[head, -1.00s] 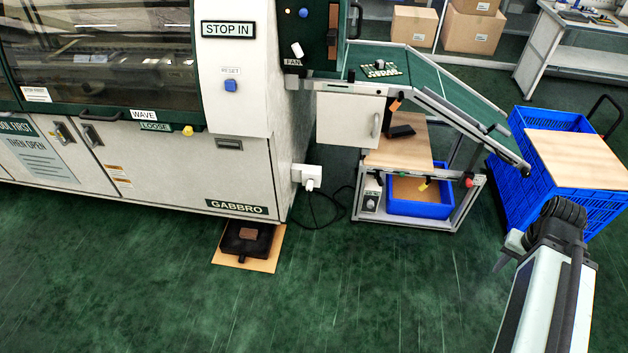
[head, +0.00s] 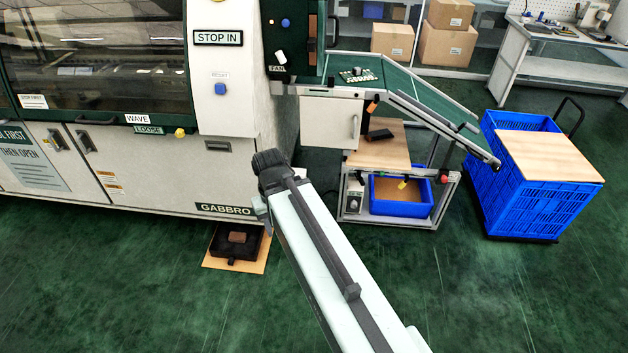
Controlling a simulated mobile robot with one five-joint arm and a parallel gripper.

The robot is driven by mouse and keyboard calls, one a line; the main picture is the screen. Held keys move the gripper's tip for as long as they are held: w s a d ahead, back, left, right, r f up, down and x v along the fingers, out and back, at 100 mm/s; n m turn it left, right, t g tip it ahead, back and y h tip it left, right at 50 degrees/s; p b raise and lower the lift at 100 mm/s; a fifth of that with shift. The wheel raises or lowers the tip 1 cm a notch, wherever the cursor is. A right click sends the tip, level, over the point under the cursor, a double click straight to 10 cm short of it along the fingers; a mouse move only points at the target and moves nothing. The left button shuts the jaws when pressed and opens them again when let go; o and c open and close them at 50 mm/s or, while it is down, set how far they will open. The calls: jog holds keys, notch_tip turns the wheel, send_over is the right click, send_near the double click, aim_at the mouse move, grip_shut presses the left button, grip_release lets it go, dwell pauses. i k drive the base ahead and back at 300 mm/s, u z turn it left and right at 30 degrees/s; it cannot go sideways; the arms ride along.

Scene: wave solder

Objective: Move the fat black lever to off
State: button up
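I cannot clearly pick out a fat black lever. A black block-like piece (head: 380,135) shows on the wooden shelf under the conveyor; whether it is a lever is unclear. A stubby white lever (head: 281,57) sits above the FAN label (head: 277,69) on the machine's right end. My arm reaches up from the bottom right, and my gripper (head: 262,208) is in front of the machine's lower right corner, apart from these things in the picture. Its fingers are mostly hidden by the wrist, so its opening does not show.
The large machine (head: 232,180) fills the left. A sloping green conveyor (head: 430,100) and a cart holding a blue bin (head: 405,203) stand right of it. A blue crate (head: 515,205) with a wooden lid is farther right.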

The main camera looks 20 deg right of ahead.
aim_at(361, 179)
jog(key=u, duration=0.2)
jog(key=i, duration=1.5)
jog(key=z, duration=0.05)
